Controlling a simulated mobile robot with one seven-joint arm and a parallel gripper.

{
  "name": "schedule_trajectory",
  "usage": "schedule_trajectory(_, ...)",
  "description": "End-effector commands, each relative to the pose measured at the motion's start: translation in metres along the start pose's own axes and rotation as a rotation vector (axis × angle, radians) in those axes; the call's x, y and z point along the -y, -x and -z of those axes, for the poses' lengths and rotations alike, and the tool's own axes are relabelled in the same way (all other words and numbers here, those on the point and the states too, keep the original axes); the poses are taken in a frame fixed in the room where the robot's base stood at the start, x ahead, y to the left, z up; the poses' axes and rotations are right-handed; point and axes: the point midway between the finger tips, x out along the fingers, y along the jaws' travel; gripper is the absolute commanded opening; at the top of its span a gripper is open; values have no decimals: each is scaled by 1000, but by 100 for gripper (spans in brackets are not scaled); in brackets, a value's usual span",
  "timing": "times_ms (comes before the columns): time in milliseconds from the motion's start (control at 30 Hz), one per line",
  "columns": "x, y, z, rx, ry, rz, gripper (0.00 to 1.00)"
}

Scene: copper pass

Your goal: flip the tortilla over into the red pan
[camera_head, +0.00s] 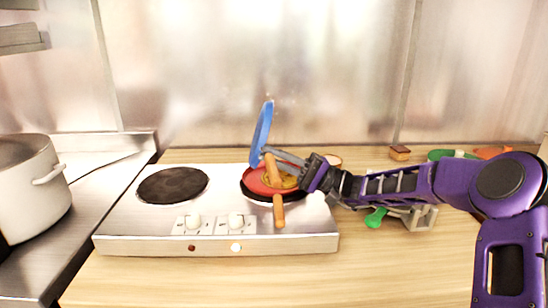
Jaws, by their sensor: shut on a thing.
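The red pan (256,183) sits on the right burner of the hot plate, its wooden handle (279,211) pointing to the front. A yellowish tortilla (288,182) shows inside it, partly hidden by my gripper and a second wooden handle. A blue pan (262,132) is held tipped steeply on edge above the red pan's back left side. Its wooden handle (272,172) points down over the red pan. My gripper (272,155) reaches in from the right and is shut on the blue pan's handle. The blue pan's inner face is mostly turned from view.
The hot plate (140,227) has an empty left burner (172,185) and two white knobs. A large white pot (32,185) stands at far left. Behind my arm lie a green dish (437,155), an orange dish (491,152) and a small brown block (400,152). The front counter is clear.

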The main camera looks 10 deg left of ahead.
Motion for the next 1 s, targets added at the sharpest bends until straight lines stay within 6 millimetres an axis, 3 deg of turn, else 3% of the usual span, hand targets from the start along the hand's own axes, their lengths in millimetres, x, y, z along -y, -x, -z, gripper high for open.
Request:
schedule_trajectory(500,38,-38,-4,2,1,2,0)
schedule_trajectory(1000,40,-39,-6,13,-3,-18,0)
